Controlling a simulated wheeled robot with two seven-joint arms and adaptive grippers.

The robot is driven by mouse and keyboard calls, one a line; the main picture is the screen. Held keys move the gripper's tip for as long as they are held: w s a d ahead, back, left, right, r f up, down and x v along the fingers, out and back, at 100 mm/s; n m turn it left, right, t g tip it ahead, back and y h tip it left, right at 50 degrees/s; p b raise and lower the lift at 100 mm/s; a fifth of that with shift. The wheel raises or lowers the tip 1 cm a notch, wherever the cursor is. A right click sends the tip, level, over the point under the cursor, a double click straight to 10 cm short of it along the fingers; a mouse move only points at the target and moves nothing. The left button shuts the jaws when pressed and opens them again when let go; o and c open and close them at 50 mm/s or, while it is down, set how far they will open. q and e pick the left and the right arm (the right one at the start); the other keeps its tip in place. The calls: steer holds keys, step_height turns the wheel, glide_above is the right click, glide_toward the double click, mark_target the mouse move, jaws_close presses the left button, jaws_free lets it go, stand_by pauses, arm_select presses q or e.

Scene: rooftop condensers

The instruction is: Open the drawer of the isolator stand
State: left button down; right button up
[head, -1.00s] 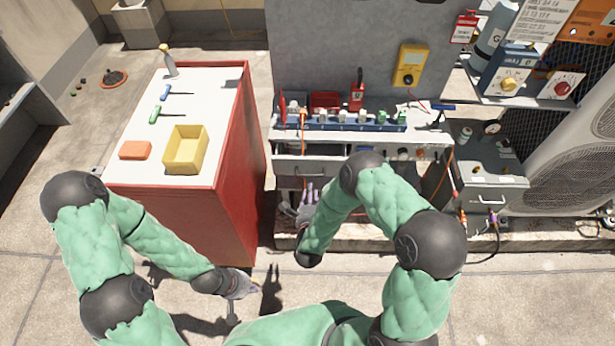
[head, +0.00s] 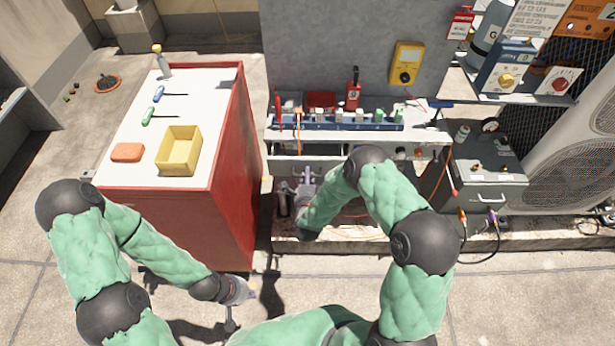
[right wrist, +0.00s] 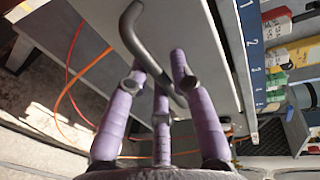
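The isolator stand (head: 420,140) is the grey bench at the centre, and its drawer (head: 280,168) has a pale front below the top, with a dark gap above it. In the right wrist view the drawer's dark, curved bar handle (right wrist: 133,22) runs between my fingers. My right gripper (head: 304,176) is at the drawer front; its purple fingers (right wrist: 160,75) are straight and apart, straddling the handle. I cannot tell how firmly they touch it. My left gripper (head: 246,291) hangs low in front of the red cabinet, away from the stand, its fingers too small to read.
A red cabinet (head: 232,150) with a white top stands close on the left, bearing a yellow bin (head: 178,163) and an orange block (head: 127,152). A grey box (head: 490,190) with a handle and hoses sits right of the stand. The paving in front is mostly free.

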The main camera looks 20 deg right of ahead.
jaws_close()
steer(key=shift+f+v, duration=0.15)
steer(key=shift+v, duration=0.55)
steer(key=shift+f+v, duration=0.15)
steer(key=shift+v, duration=0.5)
steer(key=shift+s, duration=0.1)
steer(key=shift+o, duration=1.8)
jaws_free()
steer(key=v, duration=1.2)
steer(key=shift+f, duration=0.1)
